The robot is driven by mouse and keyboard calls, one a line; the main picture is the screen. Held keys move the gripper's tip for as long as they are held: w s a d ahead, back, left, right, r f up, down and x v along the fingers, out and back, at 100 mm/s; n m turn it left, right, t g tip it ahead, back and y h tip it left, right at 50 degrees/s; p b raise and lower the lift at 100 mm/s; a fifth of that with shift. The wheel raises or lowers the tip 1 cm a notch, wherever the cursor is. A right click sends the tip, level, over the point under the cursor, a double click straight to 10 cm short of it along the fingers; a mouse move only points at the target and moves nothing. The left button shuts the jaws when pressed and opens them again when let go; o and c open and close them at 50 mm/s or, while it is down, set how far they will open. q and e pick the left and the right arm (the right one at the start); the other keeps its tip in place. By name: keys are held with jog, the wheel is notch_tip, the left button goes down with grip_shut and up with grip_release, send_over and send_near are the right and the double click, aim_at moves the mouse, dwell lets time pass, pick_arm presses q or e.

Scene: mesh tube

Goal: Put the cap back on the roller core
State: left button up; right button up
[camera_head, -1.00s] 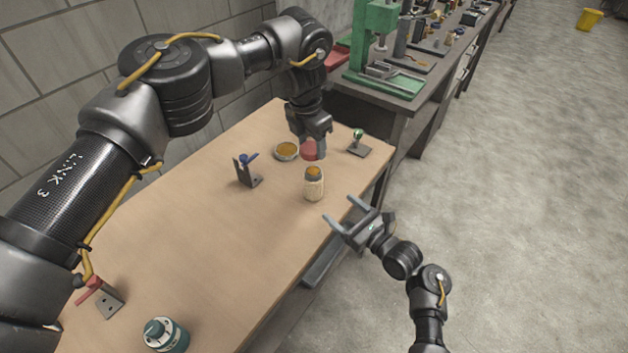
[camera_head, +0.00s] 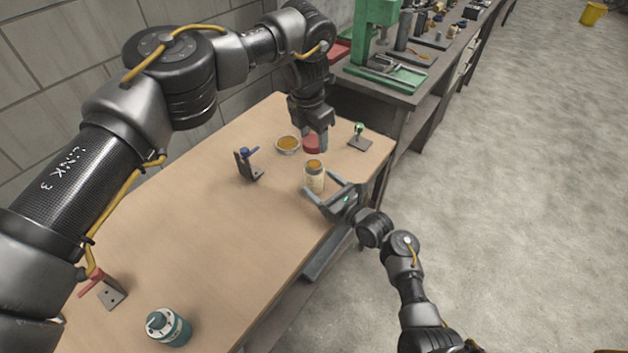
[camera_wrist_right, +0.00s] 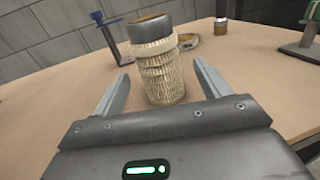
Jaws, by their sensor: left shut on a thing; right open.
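The roller core (camera_head: 314,181), a pale mesh-wrapped tube with a brown-orange top, stands upright near the table's right edge. It also shows in the right wrist view (camera_wrist_right: 163,75). My right gripper (camera_head: 319,187) is open and low, its fingers (camera_wrist_right: 162,70) reaching towards either side of the core; contact cannot be told. My left gripper (camera_head: 313,134) points down just beyond the core and is shut on a red round piece (camera_head: 311,146), which looks like the cap. The cap is above the table and apart from the core, partly hidden by the fingers.
A shallow dish with orange-brown contents (camera_head: 288,144) lies behind the core. A bracket with a blue lever (camera_head: 247,165) stands left, a green-knobbed stand (camera_head: 359,138) right. A teal canister (camera_head: 168,327) and red-handled bracket (camera_head: 106,291) are at the near end. The table's middle is clear.

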jog(key=shift+x, duration=1.55)
jog(key=shift+c, duration=0.2)
jog(key=c, duration=1.4)
pick_arm(q)
send_over(315, 164)
jog(key=shift+a+f, duration=0.15)
jog(key=shift+f, duration=2.35)
jog(key=shift+s+f, duration=0.1)
jog(key=shift+f, duration=0.8)
jog(key=shift+f, duration=0.55)
